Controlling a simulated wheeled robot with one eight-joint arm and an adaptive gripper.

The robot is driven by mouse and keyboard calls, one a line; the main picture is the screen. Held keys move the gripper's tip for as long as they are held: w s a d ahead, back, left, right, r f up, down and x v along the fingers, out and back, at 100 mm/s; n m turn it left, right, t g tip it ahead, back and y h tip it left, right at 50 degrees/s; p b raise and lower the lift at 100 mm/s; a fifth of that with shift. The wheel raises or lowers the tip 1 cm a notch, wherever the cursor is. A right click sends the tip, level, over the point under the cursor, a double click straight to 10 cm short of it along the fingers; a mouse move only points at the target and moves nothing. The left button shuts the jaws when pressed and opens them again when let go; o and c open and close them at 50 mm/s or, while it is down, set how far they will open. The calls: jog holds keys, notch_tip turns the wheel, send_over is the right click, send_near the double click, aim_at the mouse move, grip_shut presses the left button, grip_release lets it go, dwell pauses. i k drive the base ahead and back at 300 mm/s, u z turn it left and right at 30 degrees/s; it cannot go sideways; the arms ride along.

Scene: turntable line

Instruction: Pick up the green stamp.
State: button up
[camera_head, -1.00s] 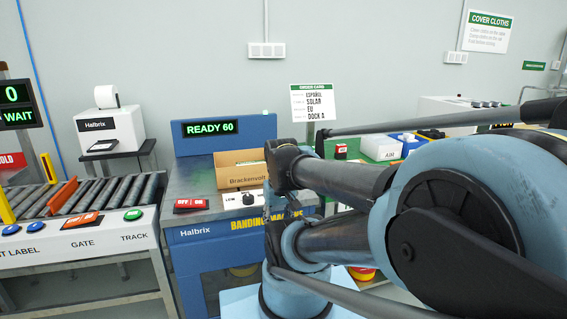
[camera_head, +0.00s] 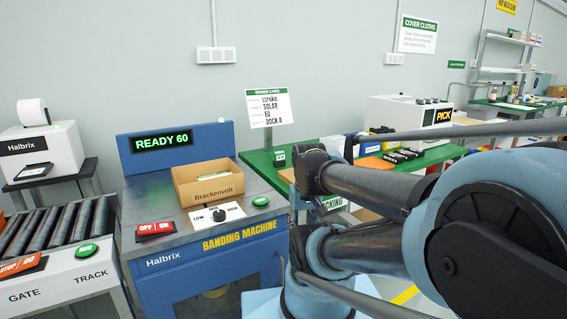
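A small green block with a pale label (camera_head: 279,159) stands on the green-topped bench (camera_head: 262,173), just right of the banding machine and below the order card. It may be the green stamp, but it is too small to be sure. My arm fills the right side of the picture and hides part of the bench. My gripper is not in view, so I cannot see whether it holds anything.
The blue banding machine (camera_head: 200,260) bears an open cardboard box (camera_head: 208,187). A roller conveyor (camera_head: 55,230) and a label printer (camera_head: 40,150) are at left. The order card (camera_head: 268,108) stands behind the bench. Bins and a PICK unit (camera_head: 410,115) are farther right.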

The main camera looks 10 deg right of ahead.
aim_at(279, 161)
jog(key=k, duration=1.1)
jog(key=z, duration=0.9)
jog(key=i, duration=2)
jog(key=u, duration=0.5)
